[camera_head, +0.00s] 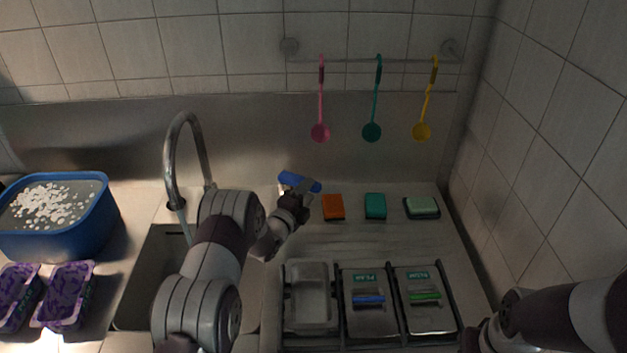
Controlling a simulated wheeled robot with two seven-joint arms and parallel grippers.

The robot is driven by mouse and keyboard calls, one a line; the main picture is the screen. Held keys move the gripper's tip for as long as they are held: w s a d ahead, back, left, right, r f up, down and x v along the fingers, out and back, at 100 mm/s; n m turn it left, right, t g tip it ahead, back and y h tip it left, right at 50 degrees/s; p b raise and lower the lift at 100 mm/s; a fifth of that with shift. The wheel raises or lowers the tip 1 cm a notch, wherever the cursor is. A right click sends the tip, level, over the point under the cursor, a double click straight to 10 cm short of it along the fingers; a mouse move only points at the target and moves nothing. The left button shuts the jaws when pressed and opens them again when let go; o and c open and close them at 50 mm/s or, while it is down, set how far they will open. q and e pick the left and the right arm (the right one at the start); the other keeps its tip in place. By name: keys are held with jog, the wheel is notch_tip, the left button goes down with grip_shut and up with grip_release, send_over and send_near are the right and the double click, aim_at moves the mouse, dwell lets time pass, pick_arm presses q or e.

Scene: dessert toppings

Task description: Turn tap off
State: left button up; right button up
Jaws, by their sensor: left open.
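The tap (172,150) is a tall curved metal spout at the back of the sink (140,272), its end pointing down over the basin. My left gripper (301,197) is open, to the right of the spout, near the back of the counter. A blue piece (297,181) lies at its fingertips; I cannot tell whether it is the tap's handle or a separate object, or whether they touch. My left arm hides part of the sink and the tap's base. My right gripper (474,338) is barely visible at the lower right edge.
Orange (333,207), teal (375,206) and green (422,207) blocks lie right of the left gripper. Metal topping containers (370,322) stand in front. Pink, teal and yellow ladles hang behind (320,132). A blue tub (60,240) and purple packs (62,300) stand at left.

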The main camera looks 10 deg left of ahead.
aim_at(316, 183)
pick_arm(q)
jog(key=x, duration=0.4)
jog(key=shift+s+d+r, duration=0.1)
jog(key=shift+d+r, duration=0.1)
jog(key=shift+w+d, duration=0.1)
jog(key=shift+w, duration=0.25)
jog(key=shift+w+f, duration=0.1)
jog(key=shift+w, duration=0.1)
jog(key=shift+s, duration=0.1)
jog(key=shift+c, duration=0.6)
grip_shut()
